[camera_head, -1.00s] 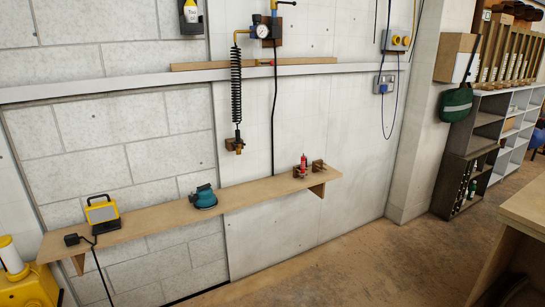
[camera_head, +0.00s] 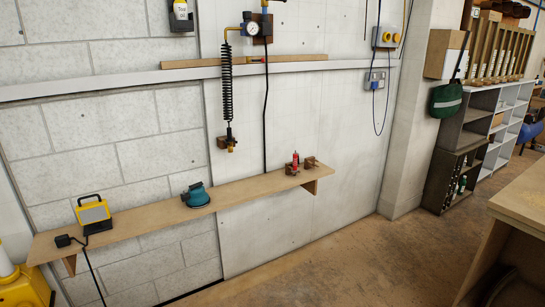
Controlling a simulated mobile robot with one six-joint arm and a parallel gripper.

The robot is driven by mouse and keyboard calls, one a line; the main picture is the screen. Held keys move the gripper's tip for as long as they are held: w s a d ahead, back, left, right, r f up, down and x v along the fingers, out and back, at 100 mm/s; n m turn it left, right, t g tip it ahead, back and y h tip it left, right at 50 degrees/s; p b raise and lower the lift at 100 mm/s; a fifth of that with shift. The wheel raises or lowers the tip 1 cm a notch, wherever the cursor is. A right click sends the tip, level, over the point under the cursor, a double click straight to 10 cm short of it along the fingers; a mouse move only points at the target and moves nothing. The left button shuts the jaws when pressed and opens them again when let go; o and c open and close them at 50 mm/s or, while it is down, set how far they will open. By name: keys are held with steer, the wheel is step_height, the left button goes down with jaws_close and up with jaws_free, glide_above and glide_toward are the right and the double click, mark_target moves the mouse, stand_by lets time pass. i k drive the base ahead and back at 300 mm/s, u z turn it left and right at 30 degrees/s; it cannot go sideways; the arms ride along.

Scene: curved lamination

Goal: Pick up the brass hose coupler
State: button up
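The brass hose coupler (camera_head: 231,145) shows small at the lower end of a black coiled hose (camera_head: 227,85). It hangs against a small brown wooden block (camera_head: 222,143) on the white wall, above the wooden shelf. Whether it rests in the block or only hangs beside it is too small to tell. The coiled hose runs up to a brass pipe beside a round pressure gauge (camera_head: 249,29). My gripper is not in view.
The wall shelf (camera_head: 150,220) carries a yellow work light (camera_head: 93,212), a teal sander (camera_head: 196,195) and a red bottle (camera_head: 295,160) by wooden blocks. A workbench (camera_head: 525,200) stands at right. The floor (camera_head: 330,260) before the shelf is clear. A yellow object (camera_head: 18,285) stands lower left.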

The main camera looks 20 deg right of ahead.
mark_target(229, 139)
steer(key=z, duration=0.25)
steer(key=k, duration=0.55)
steer(key=u, duration=1.55)
steer(key=i, duration=1.75)
